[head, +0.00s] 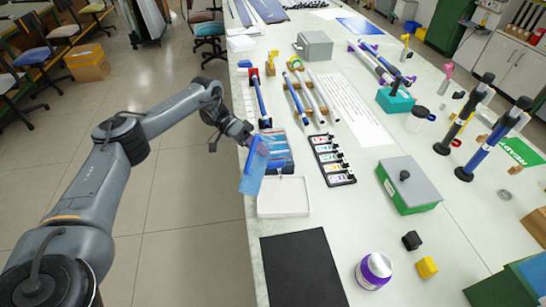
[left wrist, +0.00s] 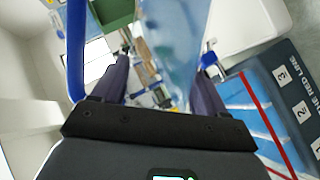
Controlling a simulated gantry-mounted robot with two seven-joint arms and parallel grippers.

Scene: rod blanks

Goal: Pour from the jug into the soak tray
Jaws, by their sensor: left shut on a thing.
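My left gripper (head: 246,142) is shut on a translucent blue jug (head: 252,176), at the table's left edge. In the left wrist view the jug (left wrist: 178,45) shows between the dark fingers (left wrist: 165,75); its tilt and spout are hard to tell. No stream of liquid is visible. My right gripper is not in view.
A shallow white tray (head: 284,207) lies just in front of the lane tray, and a black mat (head: 303,268) nearer. A blue rod (head: 260,100) on a stand lies behind. A black labelled rack (head: 332,160) is to the right. Left of the table is open floor.

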